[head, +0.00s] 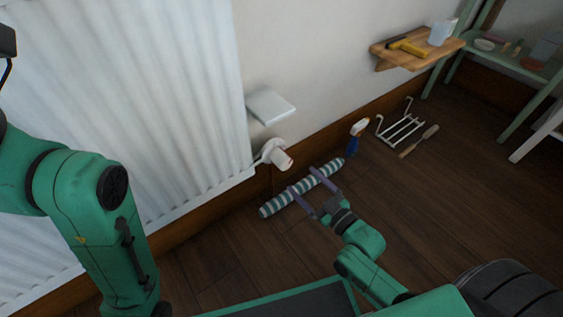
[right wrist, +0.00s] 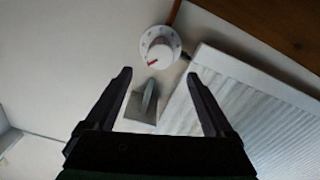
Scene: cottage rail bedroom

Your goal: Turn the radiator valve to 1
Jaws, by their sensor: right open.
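The radiator valve (head: 280,156) is a white round knob with a small red mark, at the lower right corner of the white radiator (head: 130,90). In the right wrist view the valve's dial (right wrist: 160,47) faces me, with marks around its rim and a red line; the numbers are too small to read. My right gripper (head: 310,181) is open and empty. In the head view it shows below and right of the valve. In the right wrist view the valve lies beyond the two fingertips (right wrist: 158,76), apart from them. My left arm shows at the left, its gripper out of view.
A striped roll (head: 276,205) lies on the floor by the skirting. A spray bottle (head: 357,135), a wire rack (head: 402,130) and a brush (head: 419,141) lie farther right. A wooden shelf (head: 400,62) holds tools.

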